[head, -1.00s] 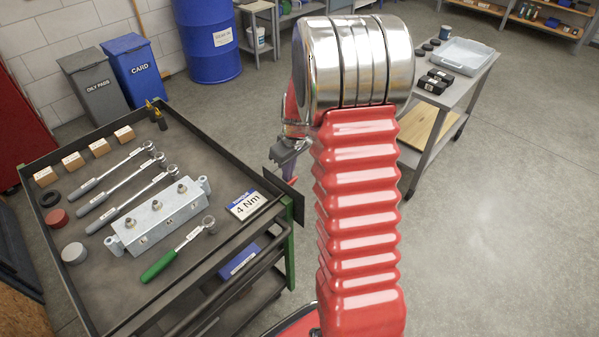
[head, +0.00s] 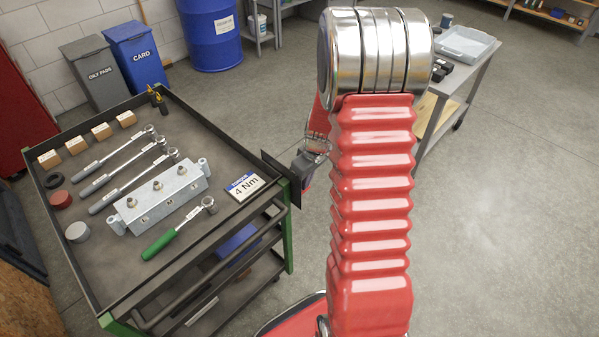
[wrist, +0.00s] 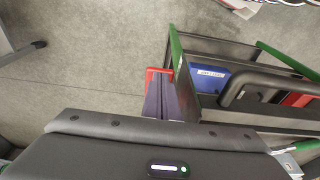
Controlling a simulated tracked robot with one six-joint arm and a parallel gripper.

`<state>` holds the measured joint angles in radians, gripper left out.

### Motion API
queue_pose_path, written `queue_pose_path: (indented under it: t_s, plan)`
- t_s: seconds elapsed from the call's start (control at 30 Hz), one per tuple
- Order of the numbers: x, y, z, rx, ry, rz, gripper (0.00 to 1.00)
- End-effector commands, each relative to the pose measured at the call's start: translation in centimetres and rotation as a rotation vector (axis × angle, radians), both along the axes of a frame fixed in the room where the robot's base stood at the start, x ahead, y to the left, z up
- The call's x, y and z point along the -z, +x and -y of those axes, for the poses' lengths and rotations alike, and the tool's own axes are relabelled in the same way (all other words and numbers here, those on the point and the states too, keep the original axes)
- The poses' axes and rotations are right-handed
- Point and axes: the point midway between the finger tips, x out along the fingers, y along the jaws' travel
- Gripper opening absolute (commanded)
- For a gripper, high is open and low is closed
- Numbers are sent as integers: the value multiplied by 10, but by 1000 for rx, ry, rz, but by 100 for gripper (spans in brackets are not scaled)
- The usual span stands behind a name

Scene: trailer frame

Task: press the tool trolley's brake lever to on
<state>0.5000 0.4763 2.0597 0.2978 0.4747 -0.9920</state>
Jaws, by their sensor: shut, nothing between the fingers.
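The tool trolley (head: 92,277) stands at the left in the head view, with a dark tray top and green corner posts. A dark upright plate (head: 275,172) sticks out at its right corner. My gripper (head: 308,172) is just right of this plate, partly hidden by my red arm. In the wrist view the gripper's purple-grey fingers (wrist: 170,98) are shut and empty, close beside the trolley's green-edged plate (wrist: 182,70). A small red part shows at the fingers' left edge; I cannot tell whether it is the brake lever. The lever is not clearly visible in either view.
Wrenches, a metal block (head: 160,198) and a 4 Nm card (head: 244,187) lie on the trolley top. A blue box (head: 237,243) sits below. A grey side table (head: 462,85) stands right of my arm. Open floor (head: 500,220) lies to the right.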

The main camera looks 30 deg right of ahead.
Motion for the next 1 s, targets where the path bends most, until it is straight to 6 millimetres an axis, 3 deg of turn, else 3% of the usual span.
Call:
queue_pose_path:
  t_s: [0.4,1.0]
  plan:
    - [24,-15,3,-1,0,-7,0]
    - [22,-15,4,-1,-3,-6,0]
